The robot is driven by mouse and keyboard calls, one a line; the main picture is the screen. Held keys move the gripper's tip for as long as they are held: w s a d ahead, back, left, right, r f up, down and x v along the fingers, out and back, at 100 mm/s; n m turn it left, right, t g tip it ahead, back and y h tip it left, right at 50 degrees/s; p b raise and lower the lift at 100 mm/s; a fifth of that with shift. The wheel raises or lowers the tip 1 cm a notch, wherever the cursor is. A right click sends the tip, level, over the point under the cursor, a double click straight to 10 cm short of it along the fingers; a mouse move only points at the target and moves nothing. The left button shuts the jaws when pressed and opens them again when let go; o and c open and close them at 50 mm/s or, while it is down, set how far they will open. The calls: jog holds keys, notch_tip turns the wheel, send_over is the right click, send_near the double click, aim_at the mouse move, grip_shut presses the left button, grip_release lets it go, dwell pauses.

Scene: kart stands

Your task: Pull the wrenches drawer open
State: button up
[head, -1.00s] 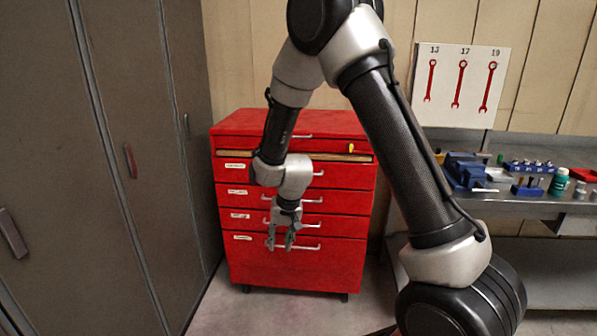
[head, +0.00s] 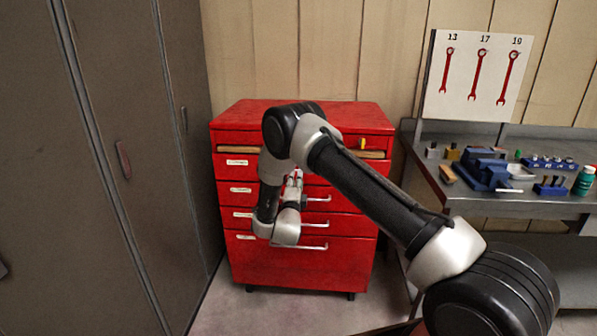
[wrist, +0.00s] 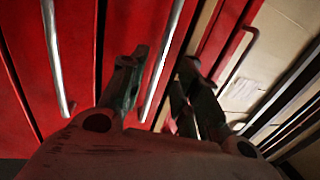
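A red drawer cabinet (head: 340,112) stands against the wall, with stacked drawers and silver bar handles. Small white labels mark the drawers; their text is too small to read, so I cannot tell which is the wrenches drawer. My gripper (wrist: 160,85) is open at the cabinet front, partly hidden behind my arm in the head view. In the wrist view a silver handle (wrist: 167,55) runs between its two fingers, apart from both as far as I can see. It appears to belong to the drawer just below the tan strip (head: 372,154). The drawers with visible fronts look shut.
A tall grey locker (head: 110,180) stands close on the left. On the right a metal bench (head: 440,180) holds a blue vise (head: 487,170) and small tools. A wrench board (head: 480,75) hangs above it. Floor in front of the cabinet is clear.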

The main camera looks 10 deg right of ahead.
aim_at(297, 170)
jog(key=x, duration=0.6)
jog(key=shift+w, duration=0.15)
grip_shut()
